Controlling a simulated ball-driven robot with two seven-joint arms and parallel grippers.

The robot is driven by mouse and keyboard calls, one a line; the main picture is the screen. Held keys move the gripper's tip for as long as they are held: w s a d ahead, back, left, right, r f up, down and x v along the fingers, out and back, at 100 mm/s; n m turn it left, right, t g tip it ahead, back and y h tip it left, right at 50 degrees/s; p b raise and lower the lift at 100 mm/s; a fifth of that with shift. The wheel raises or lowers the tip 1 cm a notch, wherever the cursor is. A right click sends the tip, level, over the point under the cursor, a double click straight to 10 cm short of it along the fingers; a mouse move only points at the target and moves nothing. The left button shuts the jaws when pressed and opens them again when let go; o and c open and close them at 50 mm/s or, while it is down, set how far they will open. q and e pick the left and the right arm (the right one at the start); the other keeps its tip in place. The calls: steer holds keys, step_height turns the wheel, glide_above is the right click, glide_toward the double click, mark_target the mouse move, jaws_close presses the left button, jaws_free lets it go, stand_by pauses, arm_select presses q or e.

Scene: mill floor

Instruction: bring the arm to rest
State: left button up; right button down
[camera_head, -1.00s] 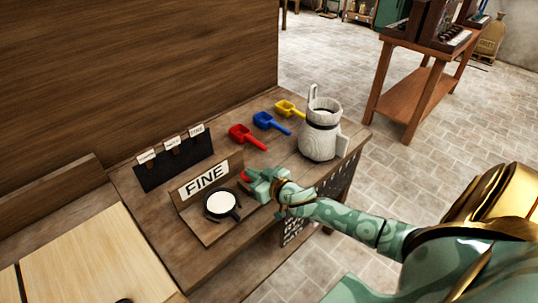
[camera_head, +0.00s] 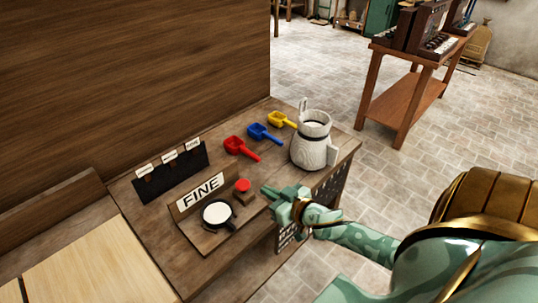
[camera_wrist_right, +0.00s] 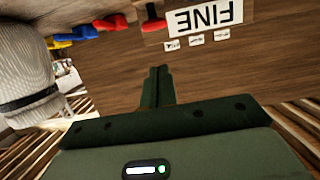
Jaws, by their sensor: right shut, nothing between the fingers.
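My right gripper (camera_head: 272,199) is shut and empty, apart from everything, near the right edge of the wooden table (camera_head: 185,255). In the right wrist view its fingers (camera_wrist_right: 157,88) are together with nothing between them. To its left in the head view are a red-topped knob (camera_head: 243,187), a FINE sign (camera_head: 201,191) and a small dark pan (camera_head: 218,215) with white content. The sign also shows upside down in the right wrist view (camera_wrist_right: 205,18). My left gripper is not in view.
Red (camera_head: 240,148), blue (camera_head: 263,133) and yellow (camera_head: 281,119) scoops lie at the back of the table. A pale pitcher-like sack (camera_head: 312,150) stands at the right edge. A dark rack with labels (camera_head: 172,172) stands at the left. Floor (camera_head: 420,170) is open at the right.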

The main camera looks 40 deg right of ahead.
stand_by(0.3)
steer(key=s+d+f+n+g+h, duration=0.1)
steer(key=s+f+g, duration=0.2)
steer(key=s+f, duration=0.45)
steer(key=s+d+f+n+g+h, duration=0.15)
steer(key=s+f, duration=0.35)
steer(key=f, duration=0.6)
steer(key=s+d+f+n+g+h, duration=0.15)
steer(key=s+f+g, duration=0.35)
steer(key=f, duration=0.5)
steer(key=s+a+f+g+y, duration=0.1)
steer(key=s+a+f, duration=0.2)
steer(key=s, duration=0.5)
steer(key=s+a+f+g, duration=0.2)
steer(key=s+a+f, duration=0.2)
steer(key=s+a, duration=0.2)
steer(key=s+a+f+m+g+y, duration=0.1)
steer(key=s+a, duration=0.4)
steer(key=s, duration=0.5)
step_height(320, 180, down, 2)
steer(key=shift+f+g+y, duration=0.25)
steer(key=shift+g+y, duration=0.05)
steer(key=shift+g, duration=0.15)
